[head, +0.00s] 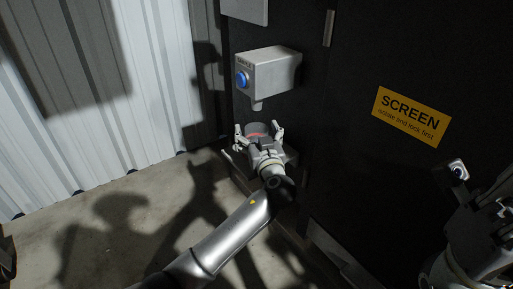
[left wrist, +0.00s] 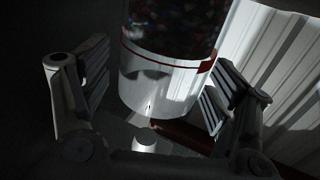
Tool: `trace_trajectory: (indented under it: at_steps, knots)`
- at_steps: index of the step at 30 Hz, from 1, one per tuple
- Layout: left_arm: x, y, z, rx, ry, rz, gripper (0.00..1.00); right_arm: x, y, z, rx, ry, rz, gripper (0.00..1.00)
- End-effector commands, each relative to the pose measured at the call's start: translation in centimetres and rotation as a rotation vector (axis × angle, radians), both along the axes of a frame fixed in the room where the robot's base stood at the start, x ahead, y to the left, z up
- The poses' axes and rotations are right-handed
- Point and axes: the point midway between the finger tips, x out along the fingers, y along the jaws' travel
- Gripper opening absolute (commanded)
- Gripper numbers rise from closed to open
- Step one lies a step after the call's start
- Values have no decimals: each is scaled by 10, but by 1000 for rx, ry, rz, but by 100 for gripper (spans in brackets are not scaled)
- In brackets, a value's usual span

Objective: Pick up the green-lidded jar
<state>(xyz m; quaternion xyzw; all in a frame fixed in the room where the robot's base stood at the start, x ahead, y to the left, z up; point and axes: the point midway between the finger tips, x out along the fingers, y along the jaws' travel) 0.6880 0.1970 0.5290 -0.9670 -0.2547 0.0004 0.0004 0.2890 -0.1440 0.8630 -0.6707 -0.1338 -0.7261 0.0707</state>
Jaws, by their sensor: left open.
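A jar (left wrist: 160,75) with dark, speckled contents, a white lower band and a thin red stripe stands between my left fingers in the left wrist view. Its top is cut off there, so I see no green lid. In the head view a small grey and reddish part of it (head: 257,128) shows between the fingertips. My left gripper (head: 259,131) is open around the jar, with a finger on each side; the wrist view also shows both fingers (left wrist: 155,95) apart from it. My right gripper (head: 490,205) is partly in view at the right edge, dark and unclear.
A grey box with a blue button (head: 270,73) and a spout juts from the black panel just above my left gripper. A yellow SCREEN sign (head: 411,116) is on the panel to the right. A corrugated wall (head: 100,110) stands left; the concrete floor (head: 120,225) is open.

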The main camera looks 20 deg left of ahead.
Motion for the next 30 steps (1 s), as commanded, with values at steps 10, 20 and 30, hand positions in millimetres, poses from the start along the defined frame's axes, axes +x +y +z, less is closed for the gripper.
trace_trajectory:
  at_steps: [10,20,30]
  knots:
    - [5,3,1,0,-1,-1,76,-1,0,2,-1,-8,0,0]
    - [5,2,1,0,-1,-1,34,-1,0,2,-1,-8,0,0]
    - [5,2,3,-1,-3,-2,25,-1,0,3,-1,-8,1,0]
